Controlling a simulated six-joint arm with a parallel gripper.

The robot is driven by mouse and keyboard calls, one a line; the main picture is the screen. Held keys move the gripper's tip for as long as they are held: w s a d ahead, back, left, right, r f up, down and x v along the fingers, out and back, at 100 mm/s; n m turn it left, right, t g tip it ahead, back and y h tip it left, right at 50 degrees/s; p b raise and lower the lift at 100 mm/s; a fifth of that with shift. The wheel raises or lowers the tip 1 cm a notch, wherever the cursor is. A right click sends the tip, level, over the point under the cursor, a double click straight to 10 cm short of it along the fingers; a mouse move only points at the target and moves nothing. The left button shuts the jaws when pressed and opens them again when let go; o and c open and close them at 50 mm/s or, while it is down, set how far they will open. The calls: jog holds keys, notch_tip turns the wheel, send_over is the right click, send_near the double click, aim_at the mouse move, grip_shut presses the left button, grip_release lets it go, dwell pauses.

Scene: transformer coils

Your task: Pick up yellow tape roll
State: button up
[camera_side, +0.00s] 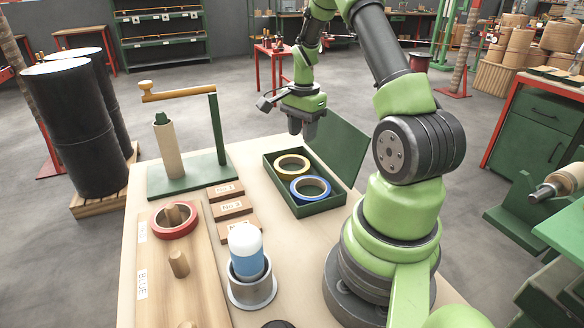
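The yellow tape roll (279,171) lies flat in the far part of an open green box (319,208) on the table. The blue tape roll (296,194) lies in the near part of the same box, close against the yellow roll. My gripper (303,130) points down, above and a little beyond the box, apart from the yellow roll. No object shows in its fingers. The gap between the fingers is too small in this view to judge.
The box's green lid (337,144) stands raised on its right side. A red tape roll (174,233) sits around a peg on the wooden board (205,285). A green stand (216,130) with a crank and a blue-white bottle (246,243) are left of the box.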

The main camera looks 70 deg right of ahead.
aim_at(304, 166)
jog(key=f, duration=1)
jog(key=shift+s+d+f, duration=0.15)
jog(key=shift+d+f, duration=0.2)
jog(key=shift+d, duration=0.05)
grip_shut()
